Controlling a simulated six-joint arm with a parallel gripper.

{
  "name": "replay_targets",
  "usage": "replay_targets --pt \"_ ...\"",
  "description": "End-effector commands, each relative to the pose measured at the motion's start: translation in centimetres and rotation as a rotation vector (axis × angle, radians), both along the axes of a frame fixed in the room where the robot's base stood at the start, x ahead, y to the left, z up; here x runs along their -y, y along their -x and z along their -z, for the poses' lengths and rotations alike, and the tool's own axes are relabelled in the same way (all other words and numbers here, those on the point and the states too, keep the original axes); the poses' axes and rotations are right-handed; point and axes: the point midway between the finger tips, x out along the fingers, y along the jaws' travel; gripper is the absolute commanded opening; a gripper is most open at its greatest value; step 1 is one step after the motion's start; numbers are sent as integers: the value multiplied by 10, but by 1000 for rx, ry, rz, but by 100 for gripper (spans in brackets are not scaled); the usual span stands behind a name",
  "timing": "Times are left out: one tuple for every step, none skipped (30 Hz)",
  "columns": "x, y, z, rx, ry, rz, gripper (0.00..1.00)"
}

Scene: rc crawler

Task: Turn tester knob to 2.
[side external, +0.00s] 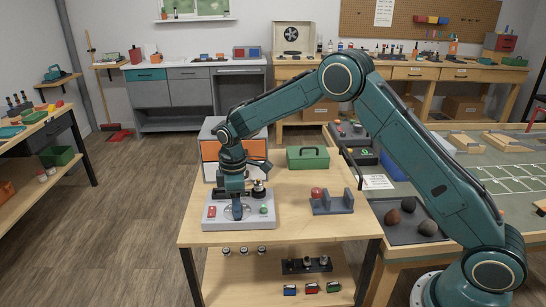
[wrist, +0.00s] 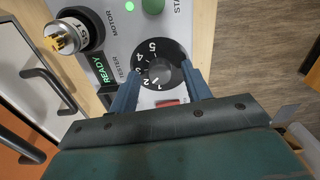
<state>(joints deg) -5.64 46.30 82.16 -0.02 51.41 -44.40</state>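The tester (side external: 212,223), a light grey box with a sloped top, stands at the left end of the wooden bench. Its black knob dial (wrist: 160,72) carries white numbers 1 to 5 and shows in the wrist view. My gripper (side external: 237,214) points down over the dial. In the wrist view my gripper (wrist: 158,82) has its fingers apart, one on each side of the dial's dark middle. I see no clear contact. Which number the knob points to is too small to tell. In the side view the gripper hides most of the knob.
A motor (wrist: 75,36) stands in the tester beside a green READY display (wrist: 103,74). A red switch (wrist: 168,103) and a green button (wrist: 153,5) flank the dial. A drawer unit (side external: 210,150), green toolbox (side external: 308,158) and blue-grey cradle (side external: 332,204) stand nearby.

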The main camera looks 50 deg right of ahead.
Motion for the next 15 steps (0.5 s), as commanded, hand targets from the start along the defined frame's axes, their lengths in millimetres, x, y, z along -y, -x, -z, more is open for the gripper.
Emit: replay_targets --pt "0 0 0 -1 0 0 48" --pt "0 0 1 -1 0 0 48" --pt "0 0 1 -1 0 0 48" --pt "0 0 1 -1 0 1 48" --pt "0 0 1 -1 0 1 48" --pt "0 0 1 -1 0 1 48" --pt "0 0 1 -1 0 1 48" --pt "0 0 0 -1 0 1 48" --pt "0 0 -1 -1 0 1 48" --pt "0 0 -2 -1 0 1 48" --pt "0 0 -3 -1 1 1 48" --pt "0 0 -5 0 0 1 48" --pt "0 0 -7 0 0 1 48" --pt "0 0 -9 0 0 1 48" --pt "0 0 -13 0 0 1 48"
